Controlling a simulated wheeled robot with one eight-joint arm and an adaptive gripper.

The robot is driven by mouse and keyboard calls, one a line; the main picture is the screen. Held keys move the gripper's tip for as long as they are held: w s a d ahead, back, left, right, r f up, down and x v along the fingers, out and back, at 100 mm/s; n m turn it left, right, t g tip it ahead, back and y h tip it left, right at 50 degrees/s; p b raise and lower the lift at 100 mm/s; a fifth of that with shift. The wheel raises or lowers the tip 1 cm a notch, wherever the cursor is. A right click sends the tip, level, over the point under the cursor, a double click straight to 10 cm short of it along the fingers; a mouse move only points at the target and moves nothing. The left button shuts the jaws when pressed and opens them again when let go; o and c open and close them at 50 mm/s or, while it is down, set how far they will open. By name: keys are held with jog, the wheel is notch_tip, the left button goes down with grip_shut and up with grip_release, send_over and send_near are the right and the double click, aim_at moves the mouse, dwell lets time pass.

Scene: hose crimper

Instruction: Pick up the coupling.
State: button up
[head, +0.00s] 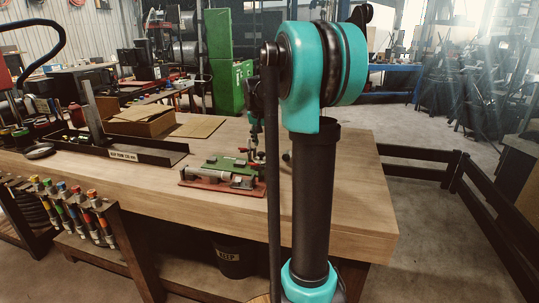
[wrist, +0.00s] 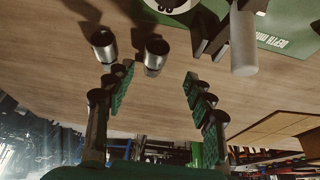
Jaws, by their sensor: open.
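Two short, hollow metal cylinders that look like couplings stand on the wooden bench in the wrist view. One coupling (wrist: 155,54) is just beyond the gap between my fingertips, and the other metal cylinder (wrist: 104,45) is to its left, beyond the left finger. I cannot tell which one the task means. My gripper (wrist: 159,76) is open, with green-padded fingers apart and nothing between them. In the head view my gripper (head: 257,156) is low over the bench, partly hidden by my arm. The couplings cannot be made out clearly there.
A pale cylinder (wrist: 244,45) is at the mat in the wrist view. A black tray (head: 120,151) and a cardboard box (head: 140,121) sit farther left. The bench's right end (head: 355,190) is clear.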

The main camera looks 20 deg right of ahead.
aim_at(269, 151)
jog(key=shift+s+d+x, duration=0.1)
jog(key=shift+x, duration=0.9)
jog(key=shift+s+d+x, duration=0.1)
jog(key=shift+s+x, duration=0.05)
jog(key=shift+x, duration=0.85)
jog(key=shift+s+d+x, duration=0.1)
jog(key=shift+x, duration=0.9)
grip_shut()
